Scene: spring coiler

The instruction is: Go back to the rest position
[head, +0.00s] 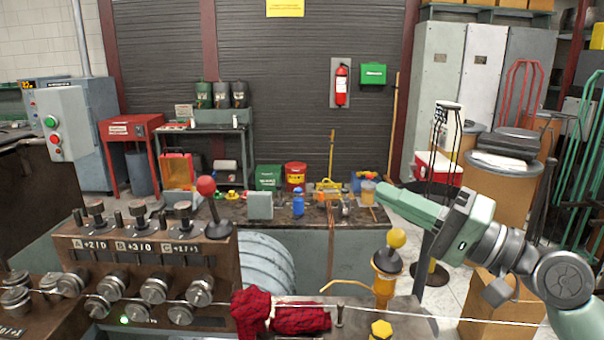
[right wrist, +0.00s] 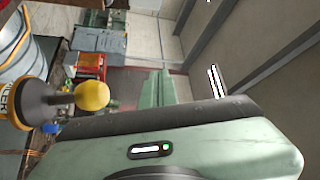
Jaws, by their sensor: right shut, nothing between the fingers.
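My right gripper (head: 388,191) is raised at the right side of the head view, its arm coming in from the right. It is shut and empty, and points left above the workbench. Its pale green fingers (right wrist: 157,88) also show together in the right wrist view. A yellow ball knob (head: 396,238) on a lever stands just below the gripper in the head view, apart from it. The same knob (right wrist: 92,95) shows left of the gripper in the right wrist view. My left gripper is not in view.
The coiler panel (head: 150,245) with knobs and a red ball lever (head: 206,186) stands at left. A wire runs across the front past a red cloth (head: 300,318). A workbench (head: 345,213) with small items lies behind. A cardboard drum (head: 503,190) stands at right.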

